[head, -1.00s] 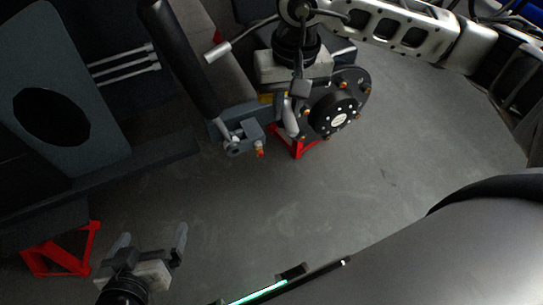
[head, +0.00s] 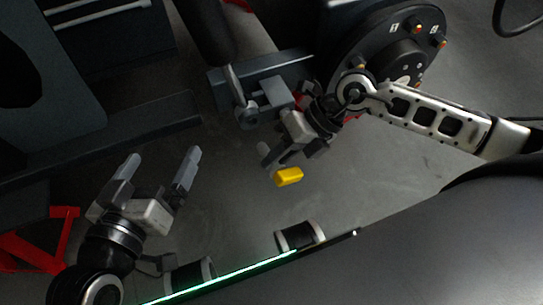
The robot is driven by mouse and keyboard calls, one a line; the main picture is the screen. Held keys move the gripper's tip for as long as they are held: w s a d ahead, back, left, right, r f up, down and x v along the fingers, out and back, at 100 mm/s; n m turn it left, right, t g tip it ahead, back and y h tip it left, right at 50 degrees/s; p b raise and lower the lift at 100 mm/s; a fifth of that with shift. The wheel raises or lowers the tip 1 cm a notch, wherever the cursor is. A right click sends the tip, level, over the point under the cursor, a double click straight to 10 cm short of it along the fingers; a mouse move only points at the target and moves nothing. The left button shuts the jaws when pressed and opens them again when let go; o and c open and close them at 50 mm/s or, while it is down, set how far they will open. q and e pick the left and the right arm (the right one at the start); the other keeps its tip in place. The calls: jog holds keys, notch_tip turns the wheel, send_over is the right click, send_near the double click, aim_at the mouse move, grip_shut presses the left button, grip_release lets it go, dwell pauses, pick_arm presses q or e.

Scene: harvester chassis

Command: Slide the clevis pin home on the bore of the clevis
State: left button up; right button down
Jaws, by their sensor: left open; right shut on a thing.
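The clevis (head: 277,93) is a grey block bracket at the upper middle of the head view, beside the end of a grey rod (head: 236,88). Its bore cannot be made out clearly. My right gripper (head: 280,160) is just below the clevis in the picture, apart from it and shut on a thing. A yellow block-like piece (head: 288,177) shows at its fingertips, seemingly part of the clevis pin; the shaft cannot be made out. My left gripper (head: 158,175) is open and empty at the lower left, fingers pointing up the picture.
A large dark round hub (head: 388,50) with orange-tipped studs stands at the upper right, close to my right arm. Dark chassis panels (head: 140,128) lie along the left, with a red stand (head: 45,245) below. Grey floor (head: 235,205) is open between the grippers.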

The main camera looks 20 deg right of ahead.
pick_arm(q)
jog(key=shift+w+d+f, duration=0.15)
jog(key=shift+w+f, duration=0.05)
jog(key=shift+w, duration=0.1)
pick_arm(e)
jog(key=shift+w+f+m+t+y, duration=0.2)
jog(key=shift+f+m+t+y, duration=0.1)
jog(key=shift+f+m+t, duration=0.45)
pick_arm(q)
jog(key=shift+b, duration=0.4)
pick_arm(e)
jog(key=w, duration=0.5)
jog(key=shift+w+a, duration=0.1)
pick_arm(q)
jog(key=shift+r, duration=0.1)
jog(key=shift+r+h, duration=0.3)
